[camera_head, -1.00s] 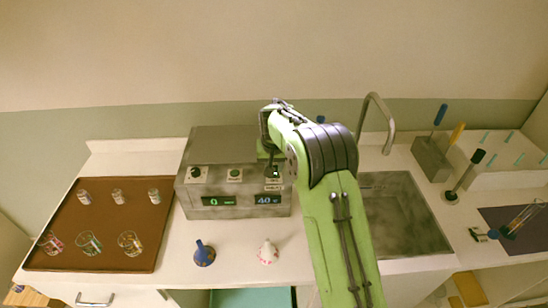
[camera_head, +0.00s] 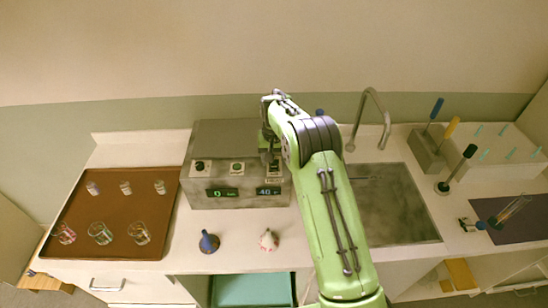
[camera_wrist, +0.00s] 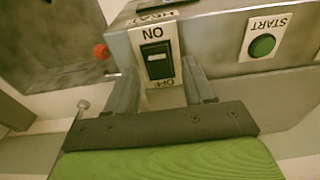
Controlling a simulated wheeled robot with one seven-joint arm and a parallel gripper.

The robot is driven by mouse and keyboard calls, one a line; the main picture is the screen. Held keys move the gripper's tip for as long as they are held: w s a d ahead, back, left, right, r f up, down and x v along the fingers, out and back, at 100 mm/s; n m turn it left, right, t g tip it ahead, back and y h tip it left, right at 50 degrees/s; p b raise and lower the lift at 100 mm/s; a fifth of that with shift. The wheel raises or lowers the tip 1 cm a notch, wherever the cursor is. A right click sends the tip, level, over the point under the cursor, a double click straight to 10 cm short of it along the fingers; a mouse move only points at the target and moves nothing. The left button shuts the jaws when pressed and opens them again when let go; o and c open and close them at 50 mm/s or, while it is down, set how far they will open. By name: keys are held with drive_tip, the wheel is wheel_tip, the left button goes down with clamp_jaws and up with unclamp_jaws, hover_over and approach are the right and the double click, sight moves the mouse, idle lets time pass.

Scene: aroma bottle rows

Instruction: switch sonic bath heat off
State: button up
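The sonic bath (camera_head: 235,195) is a grey metal box at the back of the counter, left of the sink. Its heat switch (camera_wrist: 157,62) is a black rocker on a white ON/OFF plate, seen upside down in the wrist view. I cannot tell which way the rocker is tipped. My gripper (camera_wrist: 162,90) is at the bath's front, by the switch, with its two fingers apart and nothing between them. The OFF end of the plate is nearest the fingers. In the head view my gripper (camera_head: 268,155) partly hides the switch. Contact is not clear.
The green START button (camera_wrist: 262,45) is beside the switch. The bath's displays (camera_head: 268,191) are lit. A blue flask (camera_head: 208,242) and a white-red one (camera_head: 268,240) stand in front. The sink (camera_head: 392,210) is right.

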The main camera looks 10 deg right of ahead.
sight(275, 167)
wheel_tip(275, 167, up, 16)
drive_tip(key=s, duration=0.1)
drive_tip(key=shift+s+a+f, duration=0.15)
drive_tip(key=shift+s+a, duration=0.05)
drive_tip(key=shift+s, duration=0.05)
drive_tip(key=s+r+n+t+b, duration=0.1)
drive_tip(key=s+r+t+b, duration=0.35)
drive_tip(key=s, duration=1.55)
drive_tip(key=s+f+n+b, duration=0.1)
drive_tip(key=s+f+b, duration=0.2)
drive_tip(key=s+f, duration=0.4)
drive_tip(key=s, duration=0.9)
drive_tip(key=shift+s+d, duration=0.15)
drive_tip(key=shift+s, duration=0.2)
